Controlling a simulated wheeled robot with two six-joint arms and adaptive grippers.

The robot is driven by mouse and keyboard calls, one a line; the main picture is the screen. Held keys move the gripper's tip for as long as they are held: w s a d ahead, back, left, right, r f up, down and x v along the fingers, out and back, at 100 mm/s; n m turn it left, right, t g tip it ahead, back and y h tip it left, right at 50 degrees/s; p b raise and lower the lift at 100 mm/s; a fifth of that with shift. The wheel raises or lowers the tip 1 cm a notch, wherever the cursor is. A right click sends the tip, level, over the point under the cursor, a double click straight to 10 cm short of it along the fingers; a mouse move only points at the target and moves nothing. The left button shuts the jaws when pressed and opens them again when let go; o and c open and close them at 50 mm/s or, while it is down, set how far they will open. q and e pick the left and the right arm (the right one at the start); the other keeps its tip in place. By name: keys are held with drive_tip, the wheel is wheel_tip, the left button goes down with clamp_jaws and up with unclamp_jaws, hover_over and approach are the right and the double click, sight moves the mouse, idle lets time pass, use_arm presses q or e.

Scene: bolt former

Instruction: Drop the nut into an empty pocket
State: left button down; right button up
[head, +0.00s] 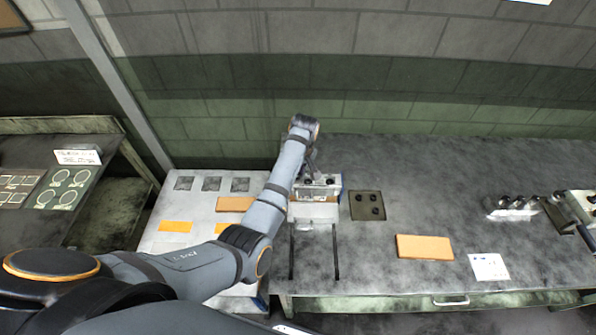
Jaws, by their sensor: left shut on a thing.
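My left arm reaches across the bench from the left, and its gripper (313,170) points down at the back of a light metal block (314,210). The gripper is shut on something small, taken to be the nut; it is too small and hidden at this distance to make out. Dark round spots show on top of the block just under the fingers. To its right a dark square plate (356,213) holds a few dark round pieces. Which pockets are empty cannot be told. My right gripper is not in view.
A pale panel (193,209) at left has dark squares and orange strips. An orange-brown block (424,247) and a white card (489,267) lie right of centre. A metal holder (512,213) stands at far right. Open bench lies between.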

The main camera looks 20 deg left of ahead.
use_arm(q)
drive_tip(key=shift+f, duration=0.6)
drive_tip(key=c, duration=1.1)
unclamp_jaws()
wheel_tip(320, 180, up, 12)
drive_tip(key=s+d, duration=0.1)
drive_tip(key=shift+d, duration=0.15)
drive_tip(key=shift+s+f, duration=0.1)
